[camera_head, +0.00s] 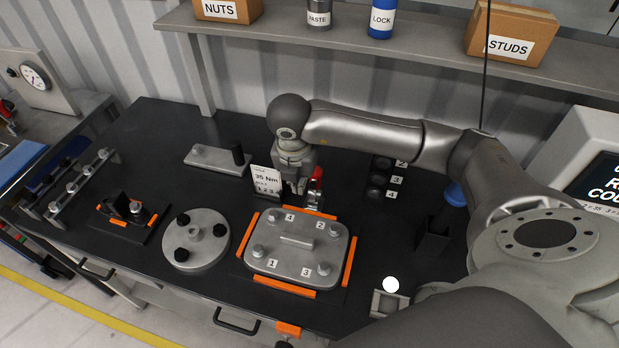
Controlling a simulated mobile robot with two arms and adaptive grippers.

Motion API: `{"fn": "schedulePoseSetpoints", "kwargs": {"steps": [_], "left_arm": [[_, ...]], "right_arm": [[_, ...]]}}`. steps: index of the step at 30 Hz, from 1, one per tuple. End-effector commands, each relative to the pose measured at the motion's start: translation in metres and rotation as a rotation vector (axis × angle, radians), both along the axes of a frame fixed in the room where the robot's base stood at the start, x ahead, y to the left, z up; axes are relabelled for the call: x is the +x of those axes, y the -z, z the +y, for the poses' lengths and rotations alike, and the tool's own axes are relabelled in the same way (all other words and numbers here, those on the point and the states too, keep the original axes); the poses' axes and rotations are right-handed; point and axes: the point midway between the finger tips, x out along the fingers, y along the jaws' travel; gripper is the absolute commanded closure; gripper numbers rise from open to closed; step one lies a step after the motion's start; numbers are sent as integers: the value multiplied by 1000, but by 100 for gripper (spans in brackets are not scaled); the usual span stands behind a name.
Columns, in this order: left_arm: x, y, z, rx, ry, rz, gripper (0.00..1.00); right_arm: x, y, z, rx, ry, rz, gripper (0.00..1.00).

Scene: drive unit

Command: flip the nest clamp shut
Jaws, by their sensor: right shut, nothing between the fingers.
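The nest (350,262) is a dark base with orange edge strips on the bench. A grey cover plate (297,262) with corner bolts labelled 1 to 4 lies in it. The nest clamp (316,184) stands at the back edge of the nest, with its red-tipped handle pointing up. My right gripper (298,188) is shut and empty, pointing down just left of the clamp handle. Whether it touches the handle I cannot tell. The clamp's lower part is partly hidden by the gripper and the plate edge. My left gripper is not in view.
A torque card (266,180) reading 35 Nm stands just left of my right gripper. A round grey flange (195,239) sits left of the nest. A black holder (432,240) and numbered black sockets (377,181) stand to the right. A shelf (400,42) runs behind.

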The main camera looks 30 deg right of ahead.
Motion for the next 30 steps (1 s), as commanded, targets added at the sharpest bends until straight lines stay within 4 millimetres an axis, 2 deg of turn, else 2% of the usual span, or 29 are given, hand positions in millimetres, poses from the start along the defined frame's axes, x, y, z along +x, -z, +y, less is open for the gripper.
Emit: {"fn": "schedulePoseSetpoints", "kwargs": {"steps": [3, 14, 17, 30], "left_arm": [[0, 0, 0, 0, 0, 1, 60], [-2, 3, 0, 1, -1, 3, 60], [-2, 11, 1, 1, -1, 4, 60], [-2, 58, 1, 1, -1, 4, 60]], "right_arm": [[0, -2, -8, -28, 20, -2, 100], [1, 3, -8, -24, 17, -1, 100], [2, 15, -9, -24, 17, 1, 100], [15, 98, -25, -24, 18, 1, 100]]}}
